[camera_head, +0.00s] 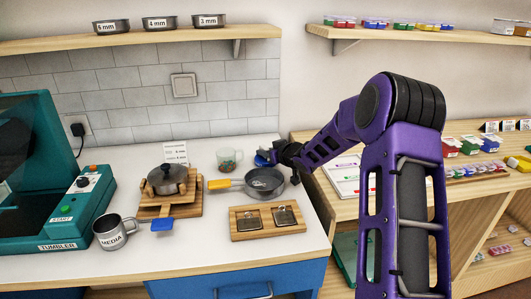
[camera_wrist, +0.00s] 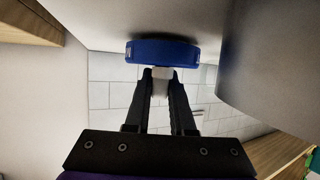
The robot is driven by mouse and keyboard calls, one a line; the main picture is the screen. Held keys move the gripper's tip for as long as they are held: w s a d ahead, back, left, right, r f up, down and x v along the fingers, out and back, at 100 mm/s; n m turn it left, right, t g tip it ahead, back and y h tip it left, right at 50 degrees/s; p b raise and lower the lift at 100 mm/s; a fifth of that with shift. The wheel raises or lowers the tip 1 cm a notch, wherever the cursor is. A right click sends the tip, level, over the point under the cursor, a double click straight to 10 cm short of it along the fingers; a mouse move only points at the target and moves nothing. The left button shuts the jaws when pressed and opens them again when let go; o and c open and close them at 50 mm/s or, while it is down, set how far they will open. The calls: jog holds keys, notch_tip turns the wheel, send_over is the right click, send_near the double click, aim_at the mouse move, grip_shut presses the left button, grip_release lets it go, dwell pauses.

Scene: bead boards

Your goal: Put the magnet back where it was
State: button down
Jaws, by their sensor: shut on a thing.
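The magnet (camera_wrist: 162,52) is a blue, rounded piece with a pale stub, seen in the wrist view just beyond my fingertips. My gripper (camera_wrist: 161,76) is shut on the pale stub. In the head view the blue magnet (camera_head: 262,158) shows at the end of my purple arm, between the clear cup and the pan. My gripper (camera_head: 274,156) there is small and partly hidden by its own wrist. I cannot tell whether the magnet touches anything.
Near it are a yellow-handled grey pan (camera_head: 264,183), a clear cup with beads (camera_head: 229,160) and a wooden tray (camera_head: 268,230) with two square dishes. A lidded pot (camera_head: 167,179), a MEDIA mug (camera_head: 112,232) and the teal tumbler (camera_head: 45,215) stand left.

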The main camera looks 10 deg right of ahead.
jog(key=c, duration=0.8)
grip_release()
jog(key=shift+f, duration=0.1)
jog(key=shift+o, duration=0.2)
jog(key=shift+r, duration=0.25)
jog(key=p+v, duration=0.2)
jog(key=v, duration=1)
jog(key=shift+d, duration=0.1)
